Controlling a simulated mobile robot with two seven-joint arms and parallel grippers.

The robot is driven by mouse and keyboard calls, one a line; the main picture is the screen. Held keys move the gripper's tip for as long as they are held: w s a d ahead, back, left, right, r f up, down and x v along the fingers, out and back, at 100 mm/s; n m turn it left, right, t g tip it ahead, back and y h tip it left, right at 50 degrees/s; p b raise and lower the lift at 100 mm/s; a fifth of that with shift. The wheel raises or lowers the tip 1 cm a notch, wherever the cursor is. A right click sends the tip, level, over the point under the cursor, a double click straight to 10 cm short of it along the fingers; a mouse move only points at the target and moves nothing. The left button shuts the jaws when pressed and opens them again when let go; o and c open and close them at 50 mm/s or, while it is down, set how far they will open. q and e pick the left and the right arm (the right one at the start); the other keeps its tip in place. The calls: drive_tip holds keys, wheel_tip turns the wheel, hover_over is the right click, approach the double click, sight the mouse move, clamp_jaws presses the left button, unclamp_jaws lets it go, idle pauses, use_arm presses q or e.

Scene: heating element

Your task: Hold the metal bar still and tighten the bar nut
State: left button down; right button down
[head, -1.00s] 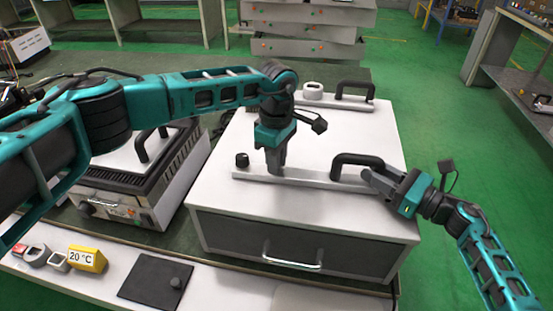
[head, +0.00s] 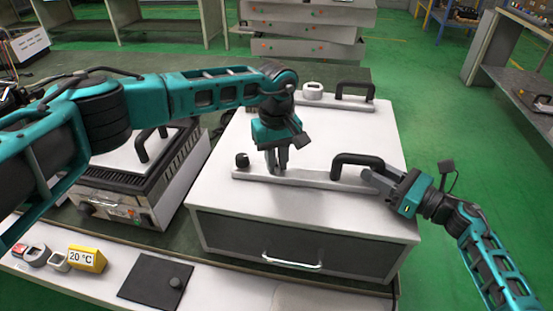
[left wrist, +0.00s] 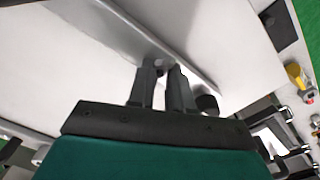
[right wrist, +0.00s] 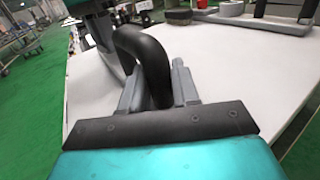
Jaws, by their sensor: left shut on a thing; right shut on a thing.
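The metal bar (head: 318,179) is a long pale strip lying flat along the front of the white box top. It carries a black arched handle (head: 358,160) towards its right and a black knob (head: 242,159) at its left end. My left gripper (head: 277,168) points down at the bar between knob and handle. Its fingers (left wrist: 165,75) are shut around the small bar nut (left wrist: 160,69), which they mostly hide. My right gripper (head: 372,178) comes in from the right and is shut on the handle's right leg, which shows between its fingers in the right wrist view (right wrist: 152,75).
The white box (head: 310,222) has a drawer pull (head: 292,263) in front. Behind lies a second bar with a handle (head: 354,89) and a white ring (head: 313,90). A grill-like appliance (head: 140,180) stands left. A yellow 20 °C block (head: 87,258) and dark plate (head: 155,281) lie in front.

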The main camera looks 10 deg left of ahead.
sight(276, 167)
idle(0.5)
use_arm(q)
drive_tip(key=c, duration=1)
unclamp_jaws()
drive_tip(key=shift+c, duration=0.2)
wheel_tip(276, 167, up, 12)
use_arm(e)
drive_tip(key=c, duration=0.8)
unclamp_jaws()
drive_tip(key=shift+o, duration=0.2)
